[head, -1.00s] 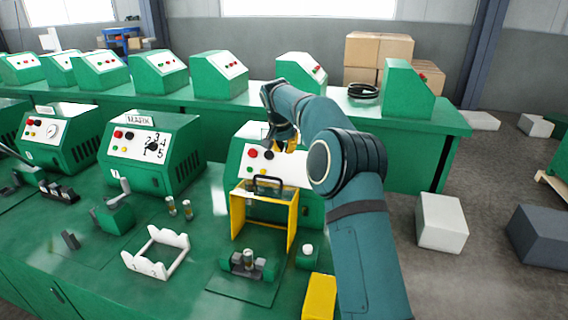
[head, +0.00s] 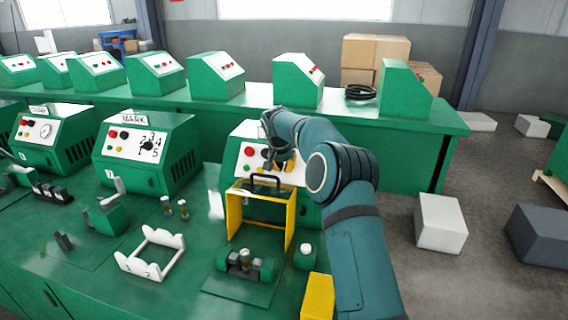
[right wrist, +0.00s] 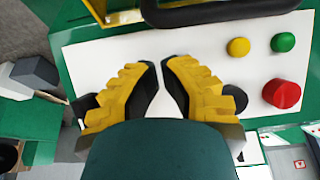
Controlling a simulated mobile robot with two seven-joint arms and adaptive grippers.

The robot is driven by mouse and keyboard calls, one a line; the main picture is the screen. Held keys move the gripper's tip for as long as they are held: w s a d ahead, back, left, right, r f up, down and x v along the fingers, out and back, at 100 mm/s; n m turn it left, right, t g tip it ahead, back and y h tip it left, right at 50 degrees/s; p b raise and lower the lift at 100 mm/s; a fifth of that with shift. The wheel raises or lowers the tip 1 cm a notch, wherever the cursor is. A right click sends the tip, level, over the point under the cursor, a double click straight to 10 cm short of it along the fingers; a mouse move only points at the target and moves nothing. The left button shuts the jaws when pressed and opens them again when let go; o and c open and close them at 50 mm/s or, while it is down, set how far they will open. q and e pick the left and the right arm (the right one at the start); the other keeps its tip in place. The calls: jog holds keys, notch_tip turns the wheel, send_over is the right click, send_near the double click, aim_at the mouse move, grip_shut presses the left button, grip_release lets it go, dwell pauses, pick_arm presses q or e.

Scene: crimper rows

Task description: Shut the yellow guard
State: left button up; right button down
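The yellow guard (head: 291,222) is a yellow frame standing raised on the green press at the middle right of the bench. Its black handle (head: 266,180) is on its top edge. In the right wrist view the handle (right wrist: 220,11) crosses the top, with a piece of the yellow guard (right wrist: 124,17) beside it. My right gripper (head: 277,158) is just above and behind the handle, in front of the white button panel. Its yellow fingers (right wrist: 161,70) are drawn together with only a thin gap, and nothing shows between them. My left gripper is out of view.
The press base with a small metal part (head: 245,257) sits below the guard. A white-capped green post (head: 304,256) and a yellow block (head: 318,297) stand to the right. A white frame (head: 151,254) lies left. The panel (right wrist: 200,75) has red, yellow and green buttons near my fingers.

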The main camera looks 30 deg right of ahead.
jog(key=shift+s+a+b, duration=0.35)
jog(key=shift+s+a, duration=0.45)
jog(key=shift+a, duration=0.15)
jog(key=shift+a, duration=0.1)
